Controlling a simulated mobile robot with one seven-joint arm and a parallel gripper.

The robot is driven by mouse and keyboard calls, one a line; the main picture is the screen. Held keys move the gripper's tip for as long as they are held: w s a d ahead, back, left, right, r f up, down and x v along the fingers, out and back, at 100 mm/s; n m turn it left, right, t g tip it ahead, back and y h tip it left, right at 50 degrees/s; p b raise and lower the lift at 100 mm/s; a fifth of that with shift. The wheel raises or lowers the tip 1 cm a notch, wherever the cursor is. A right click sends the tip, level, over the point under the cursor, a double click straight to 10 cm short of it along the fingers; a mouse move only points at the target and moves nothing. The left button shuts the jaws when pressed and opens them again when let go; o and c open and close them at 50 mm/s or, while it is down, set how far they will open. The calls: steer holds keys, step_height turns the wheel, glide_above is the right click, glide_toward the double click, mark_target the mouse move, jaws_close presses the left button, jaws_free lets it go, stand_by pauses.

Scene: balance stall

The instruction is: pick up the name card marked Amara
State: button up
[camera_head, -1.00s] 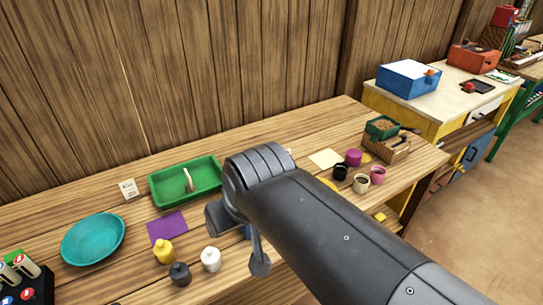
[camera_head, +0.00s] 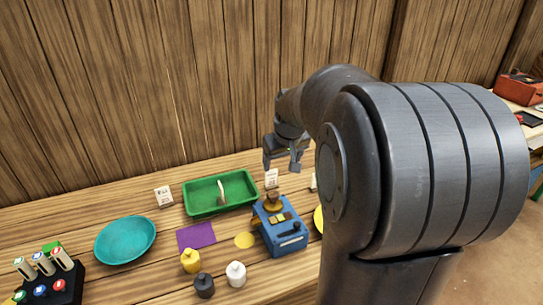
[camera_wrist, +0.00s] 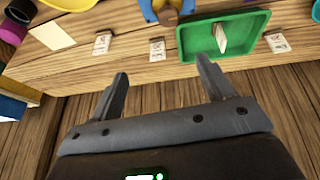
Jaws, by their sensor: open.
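Several small white name cards stand along the back of the table. One card (camera_head: 163,197) is left of the green tray, one card (camera_head: 271,179) is right of it, and another card (camera_head: 314,183) is partly hidden by my arm. The wrist view shows three: a left card (camera_wrist: 102,43), a middle card (camera_wrist: 157,49) and a right card (camera_wrist: 277,43). Their names are too small to read, so I cannot tell which is Amara. My gripper (camera_head: 282,166) is open and empty, near the back wall above the middle card. Its fingers (camera_wrist: 162,75) also show in the wrist view, pointing towards that card.
The green tray (camera_head: 190,206) holds a pale upright piece. A blue device (camera_head: 283,239) stands in front of the middle card. A teal bowl (camera_head: 125,240), purple mat (camera_head: 196,236) and small bottles (camera_head: 236,274) lie forward. The wooden wall (camera_head: 140,90) is close behind my gripper.

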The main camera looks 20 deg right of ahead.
steer(key=w+d+f, duration=0.5)
steer(key=d+f, duration=0.3)
steer(key=d, duration=0.3)
steer(key=w+d+f, duration=0.5)
steer(key=d+f, duration=0.3)
steer(key=d, duration=0.2)
steer(key=shift+m+y, duration=0.3)
steer(key=shift+m, duration=0.1)
steer(key=x, duration=1)
steer(key=shift+d+f, duration=0.15)
steer(key=shift+f, duration=0.2)
steer(key=c, duration=1.1)
